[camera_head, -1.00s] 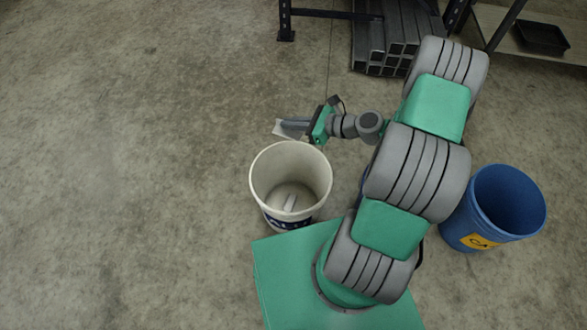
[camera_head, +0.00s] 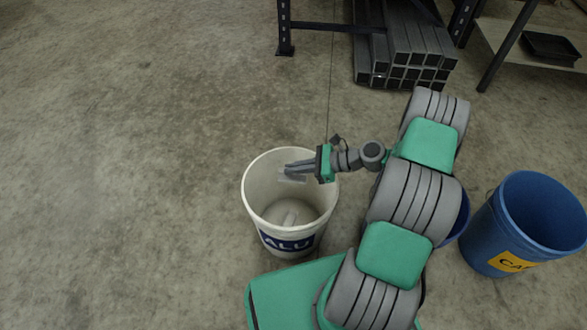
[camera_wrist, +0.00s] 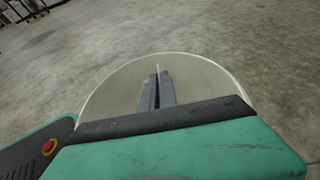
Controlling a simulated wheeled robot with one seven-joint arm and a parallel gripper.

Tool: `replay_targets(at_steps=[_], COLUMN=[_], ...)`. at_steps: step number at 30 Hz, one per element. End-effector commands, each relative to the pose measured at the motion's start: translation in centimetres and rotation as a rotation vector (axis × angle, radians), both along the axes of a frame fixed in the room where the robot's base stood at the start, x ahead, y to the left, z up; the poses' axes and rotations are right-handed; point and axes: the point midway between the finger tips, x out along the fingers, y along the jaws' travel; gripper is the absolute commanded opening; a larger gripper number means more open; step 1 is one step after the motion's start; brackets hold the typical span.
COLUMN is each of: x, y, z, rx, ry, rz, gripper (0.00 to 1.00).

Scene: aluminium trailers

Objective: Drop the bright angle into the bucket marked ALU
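The white bucket marked ALU (camera_head: 289,241) stands on the floor, and its pale rim (camera_wrist: 232,74) curves around the fingers in the wrist view. My gripper (camera_head: 288,168) reaches in from the right over the bucket's mouth. It is shut on the bright angle (camera_head: 293,178), a small pale metal piece showing just below the fingers. In the wrist view, the fingers (camera_wrist: 157,80) are close together with a thin bright edge of the angle between their tips. How deep the angle sits relative to the rim is hard to tell.
A light piece (camera_head: 289,218) lies on the bucket's bottom. A blue bucket (camera_head: 495,245) with a yellow label, partly readable as CA, stands at right; more blue shows behind my arm. Square tubes (camera_head: 408,75) lie under a dark rack at the back. The left floor is clear.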

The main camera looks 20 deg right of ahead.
Motion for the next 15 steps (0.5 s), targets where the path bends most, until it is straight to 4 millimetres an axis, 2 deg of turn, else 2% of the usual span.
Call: replay_targets(at_steps=[1,3,12,15], x=[0.02,0.02,0.02,0.02], y=[0.00,-0.01,0.00,0.00], z=[-1.47,-2.01,-1.97,-1.97], rx=[0.000,0.000,0.000,0.000], ry=[0.000,0.000,0.000,0.000], rz=[0.000,0.000,-0.001,-0.001], gripper=[0.00,0.00,0.00,0.10])
